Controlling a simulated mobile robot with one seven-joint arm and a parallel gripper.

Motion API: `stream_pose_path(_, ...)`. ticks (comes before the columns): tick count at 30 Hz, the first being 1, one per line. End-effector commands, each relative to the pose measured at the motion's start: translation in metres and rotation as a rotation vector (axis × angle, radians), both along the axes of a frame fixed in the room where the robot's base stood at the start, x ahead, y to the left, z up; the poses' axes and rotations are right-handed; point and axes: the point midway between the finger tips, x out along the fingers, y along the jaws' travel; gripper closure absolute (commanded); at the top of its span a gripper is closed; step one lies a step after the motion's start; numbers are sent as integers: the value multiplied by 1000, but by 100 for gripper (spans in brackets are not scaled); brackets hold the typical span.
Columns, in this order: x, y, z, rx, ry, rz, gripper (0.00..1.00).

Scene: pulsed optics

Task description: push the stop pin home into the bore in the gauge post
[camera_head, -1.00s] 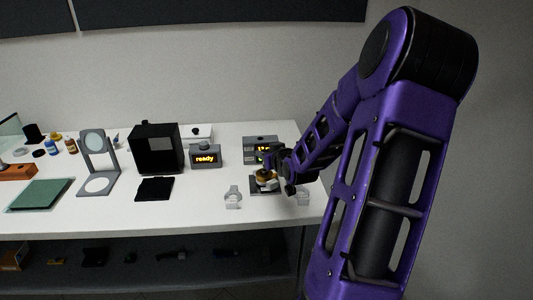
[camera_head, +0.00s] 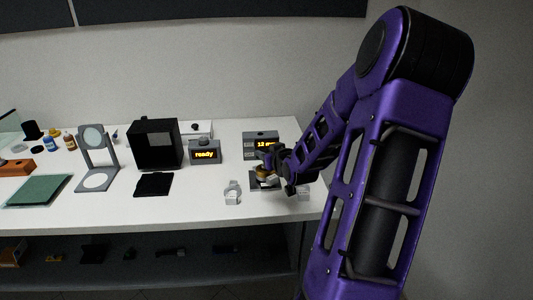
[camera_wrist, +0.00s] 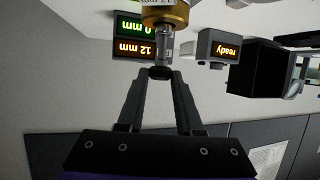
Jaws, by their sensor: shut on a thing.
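The gauge post (camera_head: 262,182) is a brass-coloured piece on a dark base at the right of the bench in the head view. In the wrist view the brass part (camera_wrist: 165,14) is at the top edge, cut off by the frame. My gripper (camera_wrist: 160,74) is shut on the dark end of the stop pin (camera_wrist: 161,71). A pale, shiny length (camera_wrist: 164,45) lies between the fingertips and the brass; I cannot tell whether it belongs to the pin or how deep the pin sits. The bore is hidden. In the head view my gripper (camera_head: 270,160) is close over the post.
A display box (camera_head: 258,142) behind the post reads 12 mm; the wrist view also shows a green 0 mm readout (camera_wrist: 134,27). A "ready" box (camera_head: 204,151) and black hood (camera_head: 155,145) stand left. Clear pieces (camera_head: 233,193) (camera_head: 304,194) lie in front and right.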

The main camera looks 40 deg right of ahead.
Motion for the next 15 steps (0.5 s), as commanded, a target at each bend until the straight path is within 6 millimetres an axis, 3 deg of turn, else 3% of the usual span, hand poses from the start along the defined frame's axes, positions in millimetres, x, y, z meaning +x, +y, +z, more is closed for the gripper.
stream_pose_path(15,0,0,-11,0,1,0,100)
